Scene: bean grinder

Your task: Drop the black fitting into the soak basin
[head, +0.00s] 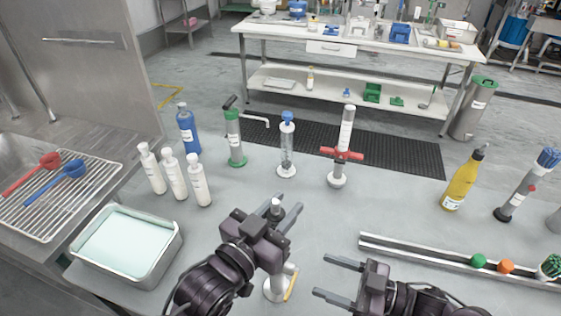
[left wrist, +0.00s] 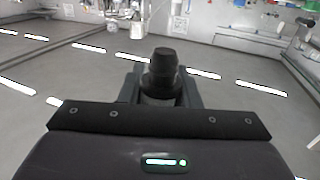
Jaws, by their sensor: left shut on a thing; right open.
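My left gripper (head: 285,210) is shut on the black fitting (left wrist: 163,68), a dark stepped piece that stands up between the fingers in the left wrist view. In the head view the fingers mostly hide it. A pale device with a round base and a yellow strip (head: 280,284) stands on the table just below this gripper; I cannot tell whether the fitting touches it. The soak basin (head: 110,276), a metal tray of pale green liquid, is at the lower left, apart from the gripper. My right gripper (head: 334,279) is open and empty at the lower right.
White bottles (head: 174,175) and a blue bottle (head: 188,128) stand behind the basin. A green pump (head: 235,140), a clear cylinder (head: 287,150) and a red-handled one (head: 342,155) stand farther back. A metal rail (head: 440,262) lies at right. Table between basin and left gripper looks clear.

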